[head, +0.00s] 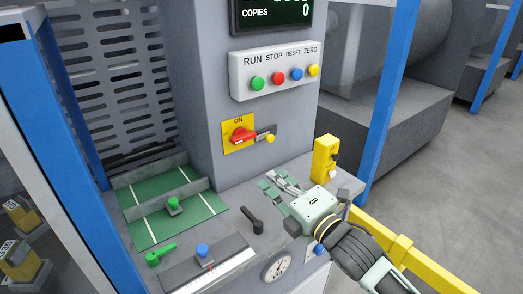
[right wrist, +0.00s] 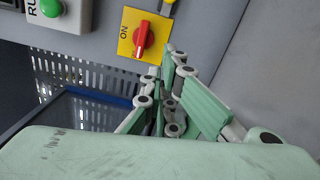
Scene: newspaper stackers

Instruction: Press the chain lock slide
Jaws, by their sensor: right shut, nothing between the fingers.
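No label naming a chain lock can be read. A small dark slide with a yellow knob (head: 269,138) sits on the grey column, just right of a yellow ON plate with a red rotary handle (head: 241,135). In the right wrist view the red handle (right wrist: 142,40) is upper middle, and a bit of yellow (right wrist: 168,4) shows at the top edge. My right gripper (head: 268,180) is shut and empty, over the console below the slide and apart from it. Its fingers (right wrist: 172,62) point toward the column in the wrist view. My left gripper is not in view.
A button box (head: 275,72) with green, red, blue and yellow buttons is above. The console holds a black lever (head: 252,220), a green lever (head: 160,253), a blue knob (head: 202,250) and a gauge (head: 279,266). A yellow box (head: 324,158) stands right of my gripper.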

